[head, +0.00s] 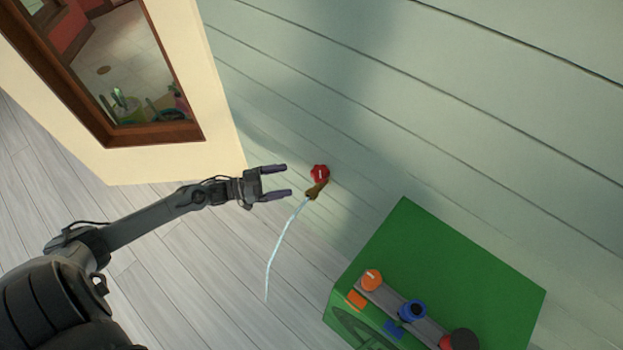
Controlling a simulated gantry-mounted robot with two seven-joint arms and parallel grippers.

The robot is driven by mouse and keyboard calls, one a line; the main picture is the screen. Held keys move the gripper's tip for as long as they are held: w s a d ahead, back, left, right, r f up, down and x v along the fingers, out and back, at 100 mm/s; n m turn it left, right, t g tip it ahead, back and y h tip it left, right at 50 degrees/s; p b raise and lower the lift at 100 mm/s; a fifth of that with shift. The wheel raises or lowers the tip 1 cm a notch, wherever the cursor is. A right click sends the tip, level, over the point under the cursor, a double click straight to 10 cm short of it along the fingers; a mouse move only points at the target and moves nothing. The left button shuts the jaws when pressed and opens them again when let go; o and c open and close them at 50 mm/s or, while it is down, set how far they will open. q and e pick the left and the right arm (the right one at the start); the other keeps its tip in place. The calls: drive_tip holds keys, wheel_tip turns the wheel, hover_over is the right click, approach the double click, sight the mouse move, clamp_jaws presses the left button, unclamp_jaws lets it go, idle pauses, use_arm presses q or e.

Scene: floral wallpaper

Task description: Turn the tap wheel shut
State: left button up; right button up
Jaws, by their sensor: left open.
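The tap wheel (320,172) is red and round with a pale mark on it. It sits on a brass tap body (316,190) at the pale green plank wall. A thin stream of water (278,245) runs from the tap and curves down to the left. My left gripper (288,180) is open, with its two fingers pointing right towards the wheel. The fingertips are a little left of the wheel, with a visible gap in the picture and nothing between them. My right gripper is not in view.
A green box (420,240) stands at the lower right, with orange, blue and dark knobs on a grey strip (390,297). A brown-framed window or mirror (155,135) is on the cream wall at the upper left. The plank floor (190,270) near the tap looks clear.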

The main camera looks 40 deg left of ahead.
sight(314, 170)
use_arm(q)
drive_tip(key=shift+b+x, duration=1.8)
drive_tip(key=shift+x, duration=3.45)
drive_tip(key=c, duration=1.1)
drive_tip(key=shift+o, duration=0.2)
drive_tip(key=shift+w+a+f+m+g+h+b, duration=0.1)
drive_tip(key=shift+a+f+m+g+h+b, duration=0.1)
drive_tip(key=shift+m+g+h+b, duration=0.6)
drive_tip(key=m+g+h+b, duration=0.1)
drive_tip(key=g+b, duration=0.1)
drive_tip(key=b, duration=0.1)
drive_tip(key=m+g+h+b, duration=0.2)
drive_tip(key=b, duration=0.2)
drive_tip(key=m+g+h+b, duration=0.1)
drive_tip(key=b, duration=0.3)
drive_tip(key=shift+w+a+m+g, duration=0.25)
drive_tip(key=shift+w+m+g, duration=0.1)
drive_tip(key=shift+m+g, duration=0.05)
drive_tip(key=shift+w+r+m+g+h+b, duration=0.1)
drive_tip(key=shift+r+m+g+h+b, duration=0.1)
drive_tip(key=shift+m+g+h+b, duration=0.6)
drive_tip(key=shift+w+g+b, duration=0.1)
drive_tip(key=shift+g+b, duration=0.5)
drive_tip(key=shift+g, duration=0.3)
drive_tip(key=shift+m+g, duration=0.6)
